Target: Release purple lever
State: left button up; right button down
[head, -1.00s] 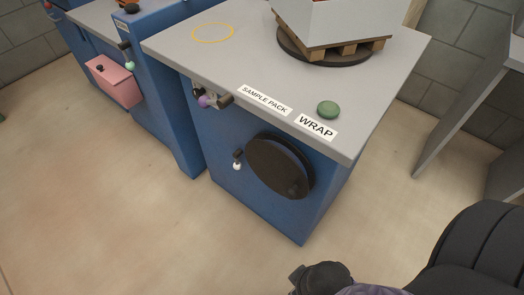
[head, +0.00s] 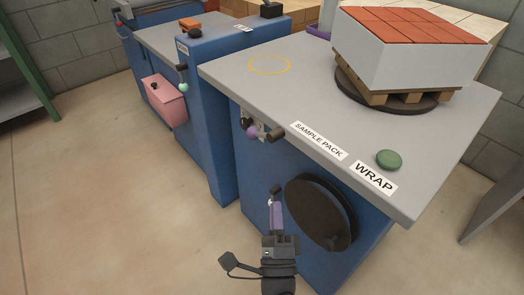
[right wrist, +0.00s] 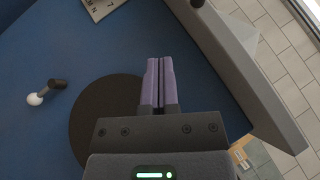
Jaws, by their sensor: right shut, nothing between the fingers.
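The purple lever (head: 254,132), with a round purple knob, sits on the blue front of the machine just under the worktop edge, left of the SAMPLE PACK label. My right gripper (head: 275,208) is below it, in front of the blue panel, apart from the lever. Its purple fingers (right wrist: 160,82) are closed together and empty in the right wrist view. The purple lever does not show clearly in the right wrist view. My left gripper is not in view.
A black wheel (head: 320,212) and a white-knobbed lever (right wrist: 38,98) are close to my right gripper. A green button (head: 389,159) is on the worktop near the WRAP label. A brick-topped pallet load (head: 400,60) stands behind. A pink box (head: 165,101) hangs at left.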

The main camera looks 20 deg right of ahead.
aim_at(257, 137)
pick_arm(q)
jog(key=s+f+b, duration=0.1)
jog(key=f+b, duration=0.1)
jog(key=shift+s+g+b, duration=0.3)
pick_arm(e)
jog(key=a+r+x, duration=0.1)
jog(key=a+x, duration=0.1)
jog(key=x, duration=1)
jog(key=shift+w+a+r, duration=0.15)
jog(key=shift+w+r, duration=0.05)
jog(key=shift+w, duration=0.3)
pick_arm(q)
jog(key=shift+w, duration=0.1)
pick_arm(e)
jog(key=shift+w+a+r+m+t+h+b, duration=0.15)
jog(key=shift+w+r+m+h+b, duration=0.15)
jog(key=shift+r+m+h+b, duration=0.1)
jog(key=shift+w+a+r+m+t+h+b, duration=0.1)
jog(key=shift+w+r+m+t+h+b, duration=0.05)
jog(key=shift+w+r+m+h+b, duration=0.25)
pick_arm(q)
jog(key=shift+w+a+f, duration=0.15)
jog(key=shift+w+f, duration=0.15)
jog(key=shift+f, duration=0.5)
pick_arm(e)
jog(key=shift+f, duration=0.1)
